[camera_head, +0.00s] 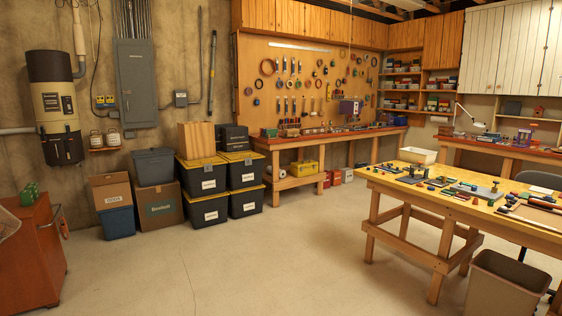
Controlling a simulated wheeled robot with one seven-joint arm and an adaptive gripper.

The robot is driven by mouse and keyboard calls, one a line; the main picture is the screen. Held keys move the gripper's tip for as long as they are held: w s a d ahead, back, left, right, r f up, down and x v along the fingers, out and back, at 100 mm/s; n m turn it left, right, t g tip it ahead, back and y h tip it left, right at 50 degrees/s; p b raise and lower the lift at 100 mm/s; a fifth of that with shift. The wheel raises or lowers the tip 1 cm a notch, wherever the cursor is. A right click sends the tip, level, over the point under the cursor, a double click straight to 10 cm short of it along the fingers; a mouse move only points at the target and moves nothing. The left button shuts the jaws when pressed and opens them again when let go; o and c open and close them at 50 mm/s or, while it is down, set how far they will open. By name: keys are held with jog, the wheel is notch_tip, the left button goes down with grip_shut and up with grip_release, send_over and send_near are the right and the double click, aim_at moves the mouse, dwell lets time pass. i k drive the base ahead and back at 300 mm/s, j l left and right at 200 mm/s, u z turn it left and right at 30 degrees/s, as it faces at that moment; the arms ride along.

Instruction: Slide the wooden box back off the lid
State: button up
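A plain wooden box (196,139) stands upright on the yellow lid (201,162) of a black tote (203,179), in the left middle of the head view against the concrete wall. The box covers the back part of the lid; a strip of yellow shows in front of it. This tote sits on another black tote with a yellow lid. My gripper is not in view.
A grey bin (154,167) and cardboard boxes (160,207) stand to the left. The floor (190,262) in front is clear. A worktable (455,205) stands right, an orange cabinet (33,250) left.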

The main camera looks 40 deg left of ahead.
aim_at(196, 139)
jog(key=j+u, duration=0.4)
jog(key=i+j+u, duration=0.15)
jog(key=j+u, duration=0.25)
jog(key=j, duration=0.15)
jog(key=i+j+u, duration=0.2)
jog(key=j+u, duration=0.2)
jog(key=i+j+u, duration=0.2)
jog(key=j+u, duration=0.15)
jog(key=i+j+u, duration=0.6)
jog(key=u, duration=0.2)
jog(key=i+j+u, duration=0.15)
jog(key=i+u, duration=0.45)
jog(key=i, duration=1.55)
jog(key=i+j+z, duration=0.2)
jog(key=i, duration=0.3)
jog(key=i+z, duration=0.15)
jog(key=i, duration=0.4)
jog(key=i+j+z, duration=0.2)
jog(key=i, duration=0.65)
jog(key=z, duration=1)
